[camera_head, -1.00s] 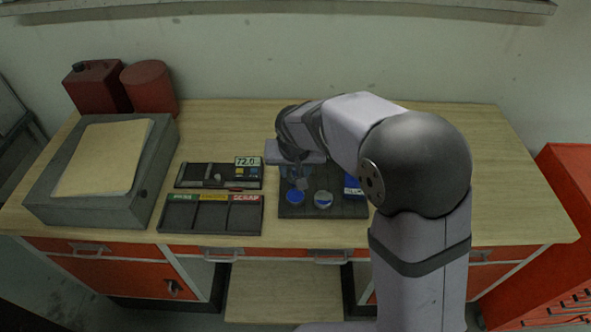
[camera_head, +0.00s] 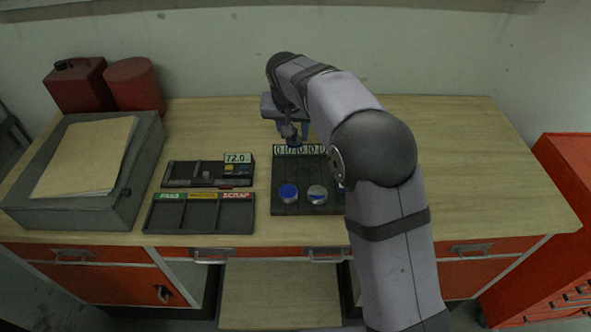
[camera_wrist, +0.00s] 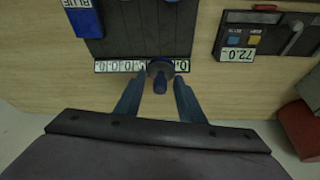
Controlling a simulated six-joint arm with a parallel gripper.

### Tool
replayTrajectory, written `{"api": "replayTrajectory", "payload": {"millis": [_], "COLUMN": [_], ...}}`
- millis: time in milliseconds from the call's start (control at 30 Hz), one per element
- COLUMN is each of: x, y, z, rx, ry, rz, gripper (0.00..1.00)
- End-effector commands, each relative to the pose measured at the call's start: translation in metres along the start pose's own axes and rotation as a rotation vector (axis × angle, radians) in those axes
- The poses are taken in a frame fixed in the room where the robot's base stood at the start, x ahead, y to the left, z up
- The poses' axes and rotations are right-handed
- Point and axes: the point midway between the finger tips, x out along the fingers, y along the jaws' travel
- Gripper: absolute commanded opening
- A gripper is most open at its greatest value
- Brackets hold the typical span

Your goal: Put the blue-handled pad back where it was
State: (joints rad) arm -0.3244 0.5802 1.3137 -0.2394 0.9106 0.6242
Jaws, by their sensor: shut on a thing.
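My gripper (camera_head: 291,128) is at the far left edge of the dark tray (camera_head: 291,205), beside its number strip (camera_head: 314,150). In the wrist view my gripper (camera_wrist: 159,84) has its two blue-grey fingers on either side of the blue-handled pad (camera_wrist: 160,86), a small blue stem with a dark round part. The fingers are shut on it. The pad's round part overlaps the number strip in the wrist view and hides some digits. I cannot tell whether the pad touches the tray. In the head view the pad (camera_head: 292,141) is small and partly hidden.
A blue block (camera_wrist: 82,18) shows in the wrist view. A 72.0 meter (camera_head: 208,174), sorting tray (camera_head: 200,215) and grey case (camera_head: 125,200) stand left.

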Motion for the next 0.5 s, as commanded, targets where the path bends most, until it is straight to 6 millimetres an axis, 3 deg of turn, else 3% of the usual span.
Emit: {"api": "replayTrajectory", "payload": {"millis": [267,500], "x": [0.002,0.017], "y": [0.002,0.003], "z": [-0.012,-0.005], "rx": [0.025,0.024], "ry": [0.000,-0.005], "rz": [0.007,0.010], "gripper": [0.17,0.17]}}
